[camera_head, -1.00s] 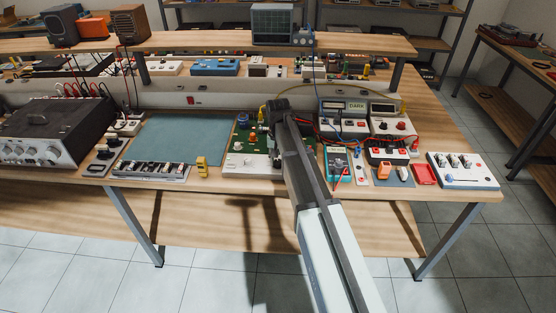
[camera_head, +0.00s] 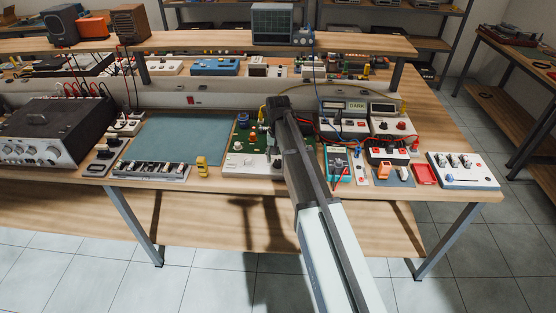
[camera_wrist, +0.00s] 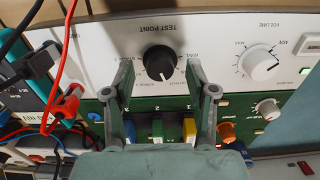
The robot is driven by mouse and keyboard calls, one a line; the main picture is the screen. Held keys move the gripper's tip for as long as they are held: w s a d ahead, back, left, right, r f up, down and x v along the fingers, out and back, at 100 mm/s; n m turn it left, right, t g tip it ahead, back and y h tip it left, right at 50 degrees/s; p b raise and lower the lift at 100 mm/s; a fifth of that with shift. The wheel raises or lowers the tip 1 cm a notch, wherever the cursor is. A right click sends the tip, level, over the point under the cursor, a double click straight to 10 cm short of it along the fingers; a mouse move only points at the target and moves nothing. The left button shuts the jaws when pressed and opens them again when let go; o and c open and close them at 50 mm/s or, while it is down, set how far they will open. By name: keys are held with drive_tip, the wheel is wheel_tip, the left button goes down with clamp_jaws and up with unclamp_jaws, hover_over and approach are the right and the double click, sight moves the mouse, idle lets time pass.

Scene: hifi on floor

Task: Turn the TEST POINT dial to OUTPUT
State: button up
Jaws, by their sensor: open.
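The TEST POINT dial (camera_wrist: 160,62) is a black round knob with a white pointer line, on a white panel (camera_wrist: 205,40) seen upside down in the wrist view. The pointer aims toward the bottom of the picture, slightly right. Small position labels lie to its right, partly covered by a finger; I cannot read them surely. My gripper (camera_wrist: 159,70) is open, with one finger on each side of the knob in the picture. I cannot tell whether either touches it. In the head view my gripper (camera_head: 278,103) is over the green circuit board (camera_head: 242,142), and the dial is hidden.
A white VOLUME knob (camera_wrist: 258,63) is right of the dial in the wrist view. Blue, green and yellow parts and an orange knob (camera_wrist: 226,132) sit beyond the panel. Red and black leads (camera_wrist: 62,75) hang at left. A teal mat (camera_head: 185,140) gives clear room.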

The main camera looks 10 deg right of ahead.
sight(278, 161)
wheel_tip(278, 161, up, 11)
idle(0.4)
